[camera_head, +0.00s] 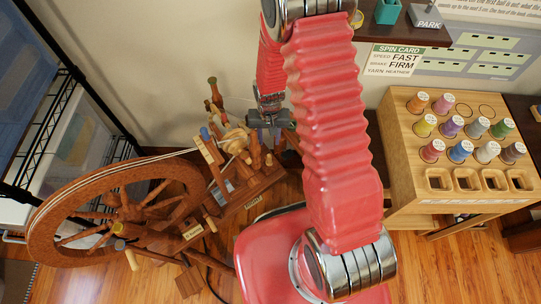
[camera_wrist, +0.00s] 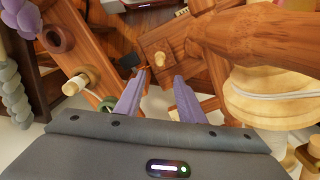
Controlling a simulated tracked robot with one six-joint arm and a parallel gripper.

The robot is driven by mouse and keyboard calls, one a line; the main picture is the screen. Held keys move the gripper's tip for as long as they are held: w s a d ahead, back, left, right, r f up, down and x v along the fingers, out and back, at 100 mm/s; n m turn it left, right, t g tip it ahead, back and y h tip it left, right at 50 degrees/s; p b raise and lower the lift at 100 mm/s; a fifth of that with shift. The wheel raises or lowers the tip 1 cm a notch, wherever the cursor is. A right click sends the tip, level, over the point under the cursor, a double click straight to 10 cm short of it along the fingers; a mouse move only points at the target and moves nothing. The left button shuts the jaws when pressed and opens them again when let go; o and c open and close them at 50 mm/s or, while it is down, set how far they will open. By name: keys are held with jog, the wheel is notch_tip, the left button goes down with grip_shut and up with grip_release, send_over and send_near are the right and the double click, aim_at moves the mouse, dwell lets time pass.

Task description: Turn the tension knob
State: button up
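A wooden spinning wheel stands at the left in the head view, with a large drive wheel (camera_head: 118,212) and an upright flyer assembly (camera_head: 236,140) to its right. My gripper (camera_head: 269,125) hangs above and beside this assembly. In the wrist view, its two purple fingers (camera_wrist: 160,82) are apart with nothing between them. A small pale knob (camera_wrist: 160,59) on a wooden block lies just beyond the fingertips. Another pale wooden knob (camera_wrist: 76,85) sits on a plank to the left. I cannot tell which one is the tension knob. A pale bobbin (camera_wrist: 270,95) with thread is at the right.
A wooden rack (camera_head: 420,175) with several coloured spools stands at the right. A spin card (camera_head: 394,60) on the wall reads speed fast, brake firm, yarn heather. A black wire shelf (camera_head: 45,140) stands at the left. Turned wooden posts (camera_wrist: 240,38) crowd the fingers' right side.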

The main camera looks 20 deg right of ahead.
aim_at(269, 156)
jog(key=shift+f, duration=6.85)
jog(key=shift+c, duration=0.2)
